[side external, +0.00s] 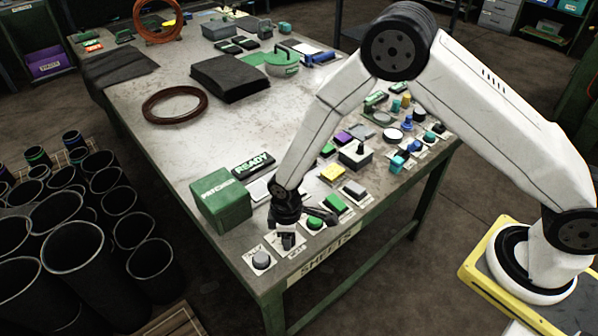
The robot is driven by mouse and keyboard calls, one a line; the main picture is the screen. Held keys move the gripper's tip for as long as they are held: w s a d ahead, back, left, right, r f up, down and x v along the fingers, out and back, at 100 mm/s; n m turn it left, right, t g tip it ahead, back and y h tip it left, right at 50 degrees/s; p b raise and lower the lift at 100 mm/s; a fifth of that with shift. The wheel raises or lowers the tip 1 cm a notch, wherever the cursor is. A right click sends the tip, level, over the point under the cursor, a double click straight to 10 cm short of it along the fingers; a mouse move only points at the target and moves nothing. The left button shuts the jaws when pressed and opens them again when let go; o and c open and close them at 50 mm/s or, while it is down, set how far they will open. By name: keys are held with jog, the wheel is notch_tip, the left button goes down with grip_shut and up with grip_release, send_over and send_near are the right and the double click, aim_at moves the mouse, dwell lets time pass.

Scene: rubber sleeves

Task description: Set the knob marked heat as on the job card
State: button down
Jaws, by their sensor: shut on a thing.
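My gripper (289,230) points down at the near left corner of the bench, in a row of controls on small white plates. Its fingers are shut on a small dark knob (288,241), partly hidden by them. I cannot read the word heat on any plate. A pale card (260,189) lies behind the gripper, partly hidden; I cannot tell whether it is the job card. A grey round knob (261,260) stands to the left of the gripper, and a green round button (315,223) to its right.
A green box (220,201) and a READY display (252,165) stand close behind my gripper. More buttons, switches and a grey lever box (355,154) fill the bench to the right. Black tubes (75,245) stand at the left.

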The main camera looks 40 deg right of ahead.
jog(key=shift+m, duration=0.3)
jog(key=m, duration=1.1)
jog(key=shift+m, duration=0.4)
jog(key=m, duration=0.5)
jog(key=shift+d, duration=0.1)
jog(key=m, duration=0.6)
jog(key=shift+m, duration=0.3)
jog(key=shift+c, duration=1)
grip_release()
